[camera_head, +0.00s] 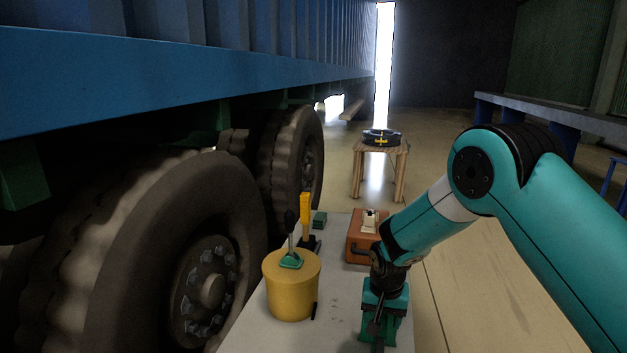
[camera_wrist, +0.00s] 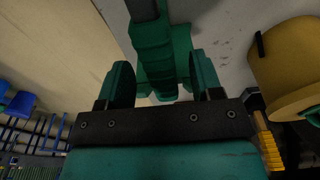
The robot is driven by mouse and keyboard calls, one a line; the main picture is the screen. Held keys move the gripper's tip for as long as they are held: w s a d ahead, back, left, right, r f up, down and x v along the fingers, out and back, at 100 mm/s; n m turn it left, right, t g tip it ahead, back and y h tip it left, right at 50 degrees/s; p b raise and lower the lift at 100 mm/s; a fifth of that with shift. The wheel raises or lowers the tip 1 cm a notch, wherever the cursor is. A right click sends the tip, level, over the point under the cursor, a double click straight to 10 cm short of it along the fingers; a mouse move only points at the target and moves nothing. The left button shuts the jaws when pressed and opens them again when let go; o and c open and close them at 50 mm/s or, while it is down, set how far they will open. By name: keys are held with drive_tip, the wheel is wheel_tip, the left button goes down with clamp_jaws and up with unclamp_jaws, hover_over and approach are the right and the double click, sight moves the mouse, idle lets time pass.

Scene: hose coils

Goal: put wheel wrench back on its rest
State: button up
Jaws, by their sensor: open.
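My gripper (camera_head: 384,296) points down over the right side of the pale worktop. In the wrist view its two fingers (camera_wrist: 163,82) are apart, one on each side of a stepped green piece (camera_wrist: 156,48). A dark grey bar (camera_wrist: 142,8) meets that piece at the top of the picture. The green piece also shows under my gripper in the head view (camera_head: 376,330), partly hidden by it. I cannot tell whether this is the wheel wrench, its rest or both together, nor whether the fingers touch it.
A yellow drum (camera_head: 291,292) stands left of my gripper, with a green-based dark upright tool (camera_head: 290,262) on top. Behind are a yellow upright piece (camera_head: 305,212) and an orange case (camera_head: 357,250). Truck wheels (camera_head: 200,275) border the left. A coil (camera_head: 381,138) lies on a far wooden stool (camera_head: 380,149).

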drive_tip(key=shift+r+p, duration=2.3)
drive_tip(key=shift+r, duration=0.9)
wheel_tip(320, 180, up, 17)
drive_tip(key=s, duration=0.2)
drive_tip(key=s+r+n+y+p, duration=0.2)
drive_tip(key=s+r+n+p, duration=0.3)
drive_tip(key=s+r, duration=0.85)
drive_tip(key=s+r+n+y+p, duration=0.1)
drive_tip(key=s+n, duration=0.1)
drive_tip(key=s, duration=0.6)
drive_tip(key=s+r+n+g+y+p, duration=0.1)
drive_tip(key=s+n+p, duration=0.1)
drive_tip(key=s, duration=0.7)
drive_tip(key=shift+s+a+r+n, duration=0.2)
drive_tip(key=shift+a+r+n, duration=0.1)
drive_tip(key=shift+n, duration=0.1)
